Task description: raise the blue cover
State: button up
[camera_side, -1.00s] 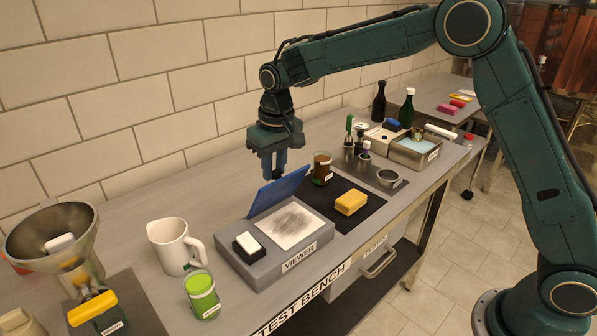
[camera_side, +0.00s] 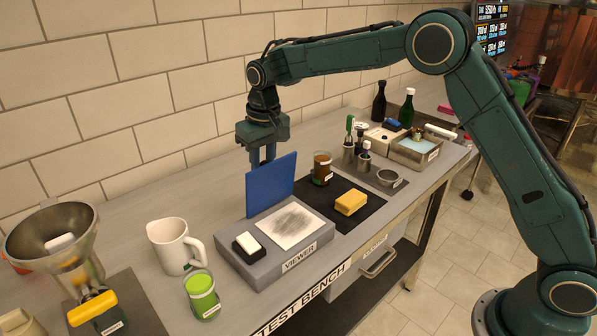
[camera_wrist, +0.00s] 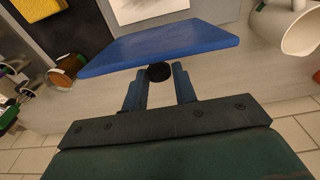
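The blue cover (camera_side: 271,186) stands about upright along the wall side of the grey viewer box (camera_side: 262,265). In the wrist view the cover (camera_wrist: 165,46) spans the upper middle, with a dark round knob (camera_wrist: 159,72) on its near face. My gripper (camera_wrist: 160,80) has one blue finger on each side of this knob and looks closed on it. In the side view my gripper (camera_side: 262,160) is behind the cover, on its wall side, and its fingertips and the knob are hidden. A grey speckled sheet (camera_side: 290,225) lies uncovered on the viewer.
A white-topped block (camera_side: 247,243) sits on the viewer. A white jug (camera_side: 172,247) and a green-filled glass (camera_side: 201,296) stand to the left. A jar of brown liquid (camera_side: 322,169) and a yellow sponge (camera_side: 351,203) are right. The tiled wall (camera_side: 130,130) is close behind.

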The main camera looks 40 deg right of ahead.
jog(key=shift+o, duration=1.2)
jog(key=shift+f, duration=0.1)
jog(key=shift+r, duration=0.25)
jog(key=shift+s+r, duration=0.2)
jog(key=shift+r, duration=1.3)
jog(key=shift+s+r, duration=0.15)
jog(key=shift+r, duration=1.3)
jog(key=shift+r, duration=0.1)
notch_tip(320, 180, up, 7)
jog(key=s, duration=0.1)
jog(key=shift+r, duration=0.15)
